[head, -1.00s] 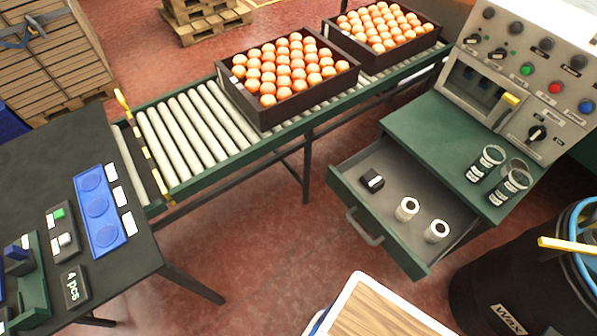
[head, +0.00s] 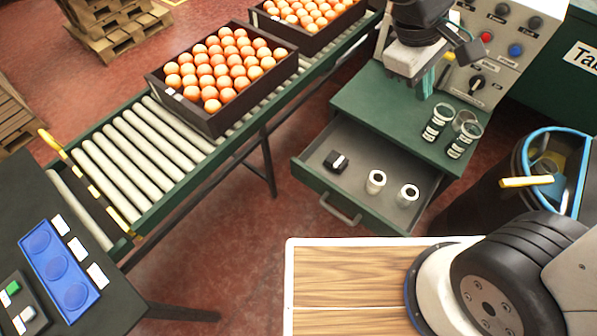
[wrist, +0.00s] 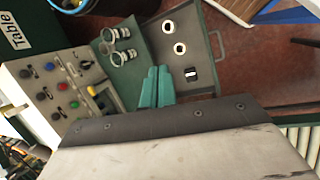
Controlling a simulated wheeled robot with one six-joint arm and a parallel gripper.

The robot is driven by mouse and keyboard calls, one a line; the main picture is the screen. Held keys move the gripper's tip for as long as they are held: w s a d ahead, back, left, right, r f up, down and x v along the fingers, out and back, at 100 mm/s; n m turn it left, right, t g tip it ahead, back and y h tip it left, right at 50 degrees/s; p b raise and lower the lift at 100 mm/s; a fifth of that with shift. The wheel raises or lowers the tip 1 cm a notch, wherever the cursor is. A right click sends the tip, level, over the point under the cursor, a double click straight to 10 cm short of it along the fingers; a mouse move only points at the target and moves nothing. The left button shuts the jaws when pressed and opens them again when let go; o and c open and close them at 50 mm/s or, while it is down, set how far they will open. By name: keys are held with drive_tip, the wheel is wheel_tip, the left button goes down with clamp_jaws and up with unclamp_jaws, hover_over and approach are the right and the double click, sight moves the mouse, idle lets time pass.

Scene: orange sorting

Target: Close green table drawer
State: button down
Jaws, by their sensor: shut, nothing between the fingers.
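The green table drawer (head: 322,190) is pulled out below the green table top (head: 372,106) in the head view. Its handle (head: 341,212) is on the front panel. Inside lie a small black object (head: 336,161) and two white rolls (head: 376,181). The open drawer also shows in the wrist view (wrist: 208,72), with its handle (wrist: 217,44). My gripper (head: 425,84) is above the table top, behind the drawer and apart from its handle. In the wrist view its two teal fingers (wrist: 157,84) are together, with nothing between them.
A roller conveyor (head: 150,150) with orange crates runs at left. A black bin (head: 500,195) stands at right.

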drive_tip(key=w+a+f+n+t+h, duration=0.2)
drive_tip(key=w+a+f+n, duration=0.3)
drive_tip(key=a+f, duration=0.45)
drive_tip(key=s+a+f+n+t, duration=0.35)
drive_tip(key=a+f+n, duration=0.5)
drive_tip(key=f, duration=0.35)
drive_tip(key=s+a+f+n+t, duration=0.2)
drive_tip(key=s+a+f+n, duration=0.3)
drive_tip(key=a+f+n, duration=0.5)
drive_tip(key=m, duration=0.3)
approach(305, 171)
drive_tip(key=shift+y, duration=0.4)
drive_tip(key=x, duration=0.5)
drive_tip(key=shift+s+d+f, duration=0.15)
drive_tip(key=shift+f, duration=0.1)
drive_tip(key=shift+w+d, duration=0.3)
drive_tip(key=shift+w, duration=0.15)
